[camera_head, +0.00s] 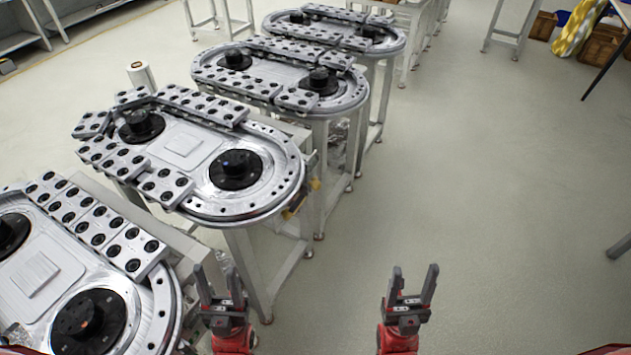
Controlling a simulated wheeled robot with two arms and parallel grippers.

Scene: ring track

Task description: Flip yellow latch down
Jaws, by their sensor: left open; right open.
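Small yellow parts (288,214) show low at the right end of the second oval ring track (272,172), under its rim. They are too small to tell whether one is the latch or how it is turned. My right gripper (412,286) is open and empty over the floor, further right. Both grippers point away from me.
The nearest ring track (160,310) fills the lower left. More ring tracks (348,95) stand on metal frames behind. The grey floor (470,190) is clear in the middle and right. Wooden crates (603,46) stand at the upper right.

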